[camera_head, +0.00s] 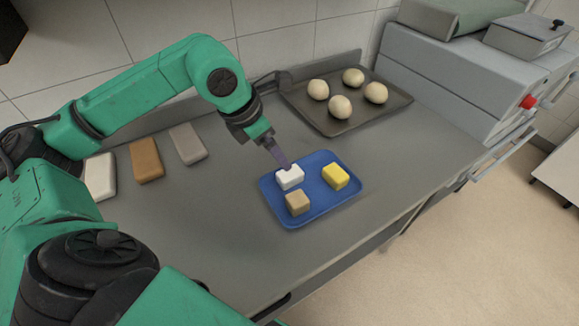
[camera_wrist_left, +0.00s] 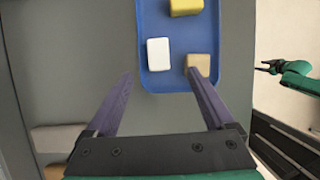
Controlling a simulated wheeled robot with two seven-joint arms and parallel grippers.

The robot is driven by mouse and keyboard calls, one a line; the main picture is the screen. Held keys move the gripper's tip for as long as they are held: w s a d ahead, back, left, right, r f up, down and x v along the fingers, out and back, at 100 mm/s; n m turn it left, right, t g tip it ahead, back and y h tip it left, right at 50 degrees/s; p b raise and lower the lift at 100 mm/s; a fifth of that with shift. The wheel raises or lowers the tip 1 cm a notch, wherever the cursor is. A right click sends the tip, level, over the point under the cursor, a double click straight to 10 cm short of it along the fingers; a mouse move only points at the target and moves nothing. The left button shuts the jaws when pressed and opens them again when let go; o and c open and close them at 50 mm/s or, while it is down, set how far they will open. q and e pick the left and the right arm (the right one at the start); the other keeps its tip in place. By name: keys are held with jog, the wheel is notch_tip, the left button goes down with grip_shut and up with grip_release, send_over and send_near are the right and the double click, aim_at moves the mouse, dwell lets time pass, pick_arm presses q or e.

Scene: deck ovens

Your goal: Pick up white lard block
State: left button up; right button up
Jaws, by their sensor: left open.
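The white lard block (camera_head: 290,178) lies on the blue tray (camera_head: 322,213), beside a tan block (camera_head: 297,202) and a yellow block (camera_head: 336,176). My left gripper (camera_head: 287,171) is low over the tray at the white block, and its fingers overlap the block's back edge in the head view. In the left wrist view its two fingers (camera_wrist_left: 160,74) are wide apart and empty. The white block (camera_wrist_left: 159,54) shows just beyond the fingertips, within the gap's width. The tan block (camera_wrist_left: 199,65) is close to the right fingertip. My right gripper (camera_wrist_left: 267,67) is far right, its small fingers apparently apart.
A dark baking tray (camera_head: 355,122) with several dough balls stands behind the blue tray. White, brown and grey slabs (camera_head: 146,160) lie on the counter at left. An oven unit (camera_head: 445,80) stands at right. The counter front of the blue tray is clear.

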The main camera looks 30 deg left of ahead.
aim_at(292, 172)
pick_arm(q)
jog(key=p+x, duration=0.1)
jog(key=x, duration=0.2)
jog(key=shift+w+d+f, duration=0.1)
jog(key=shift+d+f, duration=0.15)
jog(key=shift+f, duration=0.05)
jog(key=x, duration=0.2)
jog(key=p+x, duration=0.2)
jog(key=x, duration=0.1)
jog(key=shift+w+a+f, duration=0.15)
jog(key=shift+w+f, duration=0.15)
jog(key=shift+w, duration=0.15)
jog(key=shift+f, duration=0.35)
jog(key=shift+w+f, duration=0.1)
grip_shut()
pick_arm(e)
notch_tip(292, 172, up, 4)
jog(key=shift+a+f, duration=0.1)
jog(key=shift+a, duration=0.05)
